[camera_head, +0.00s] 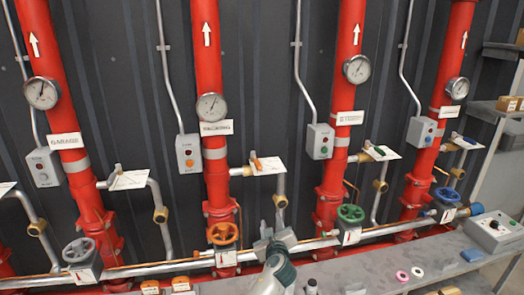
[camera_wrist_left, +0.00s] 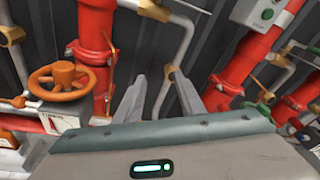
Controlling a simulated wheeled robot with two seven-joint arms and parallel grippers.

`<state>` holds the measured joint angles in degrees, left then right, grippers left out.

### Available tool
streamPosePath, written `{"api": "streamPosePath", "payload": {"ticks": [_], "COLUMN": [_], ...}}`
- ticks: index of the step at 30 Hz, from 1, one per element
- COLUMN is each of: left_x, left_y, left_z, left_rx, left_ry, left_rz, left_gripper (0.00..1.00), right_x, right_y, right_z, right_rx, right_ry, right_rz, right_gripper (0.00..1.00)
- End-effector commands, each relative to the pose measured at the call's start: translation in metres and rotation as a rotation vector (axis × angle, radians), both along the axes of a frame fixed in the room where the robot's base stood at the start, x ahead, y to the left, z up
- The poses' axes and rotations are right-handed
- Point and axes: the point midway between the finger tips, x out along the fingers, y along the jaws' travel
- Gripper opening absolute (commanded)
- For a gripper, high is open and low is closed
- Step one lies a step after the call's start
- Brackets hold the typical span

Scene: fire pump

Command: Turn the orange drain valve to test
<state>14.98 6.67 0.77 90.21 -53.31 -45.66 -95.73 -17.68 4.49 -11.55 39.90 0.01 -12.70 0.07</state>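The orange drain valve lever (camera_head: 257,162) stands over a white plate (camera_head: 270,166) on the branch pipe right of the second red riser, labelled as packing. The plate's lettering is too small to read. My right gripper is not in view.
An orange handwheel (camera_head: 222,233) sits left of my left gripper and a green handwheel (camera_head: 350,213) right of it. A brass fitting (camera_head: 280,201) and grey drain pipe are close above the gripper. A grey bench (camera_head: 375,268) with small items runs along the front.

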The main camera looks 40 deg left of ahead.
Motion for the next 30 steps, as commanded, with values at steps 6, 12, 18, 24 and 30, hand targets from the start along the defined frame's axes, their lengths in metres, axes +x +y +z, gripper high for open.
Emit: {"api": "streamPosePath", "payload": {"ticks": [6,12,18,24,30], "left_x": [0.003,0.001,0.001,0.001,0.0], "left_y": [0.036,0.044,0.043,0.042,0.038], "left_z": [0.124,0.144,0.143,0.143,0.142], "left_rx": [0.253,0.309,0.308,0.306,0.306], "left_ry": [0.05,0.071,0.07,0.07,0.069], "left_rz": [0.106,0.136,0.134,0.134,0.134], "left_gripper": [0.36,0.36,0.36,0.36,0.36], "right_x": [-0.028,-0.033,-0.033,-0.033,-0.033], "right_y": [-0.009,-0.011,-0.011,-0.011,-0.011], "right_z": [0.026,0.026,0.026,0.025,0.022], "right_rx": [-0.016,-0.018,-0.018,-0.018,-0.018], "right_ry": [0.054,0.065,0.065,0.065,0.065], "right_rz": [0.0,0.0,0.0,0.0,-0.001], "right_gripper": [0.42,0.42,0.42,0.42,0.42]}}
